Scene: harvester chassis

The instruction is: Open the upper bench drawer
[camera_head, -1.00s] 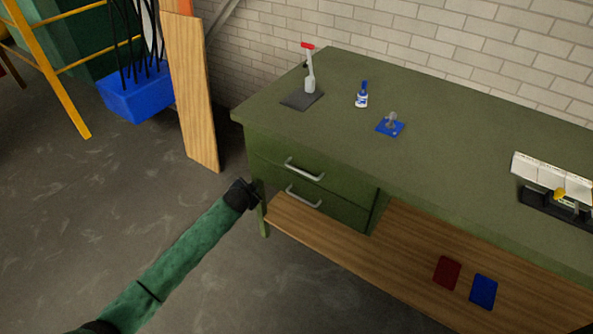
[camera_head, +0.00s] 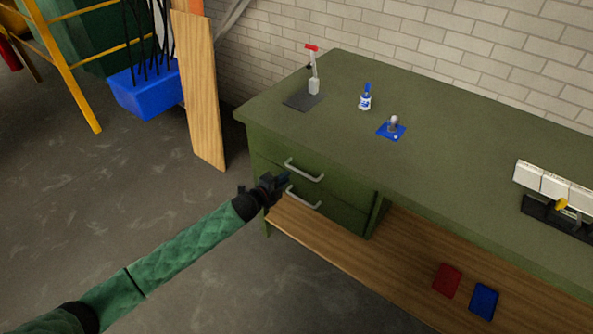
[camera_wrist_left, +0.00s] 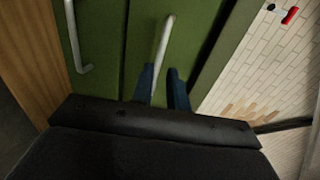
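The green bench has two stacked drawers with pale bar handles, and both look closed. The upper drawer (camera_head: 342,180) has its handle (camera_head: 308,173) near the bench top; the lower handle (camera_head: 304,202) sits below it. My left gripper (camera_head: 284,184) is in front of the drawers' left part, close to the upper handle's left end. In the left wrist view its two dark blue fingers (camera_wrist_left: 163,88) are apart, and the upper handle (camera_wrist_left: 164,42) runs down to the gap between them. I cannot tell whether they touch it. The lower handle (camera_wrist_left: 76,42) is left there. My right gripper is not in view.
The bench top (camera_head: 270,112) holds a red-topped tool (camera_head: 313,75), a small bottle (camera_head: 365,99) and a blue-based part (camera_head: 392,128). A wooden shelf (camera_head: 400,248) lies below. A wooden board (camera_head: 200,95) leans left of the bench. Floor in front is clear.

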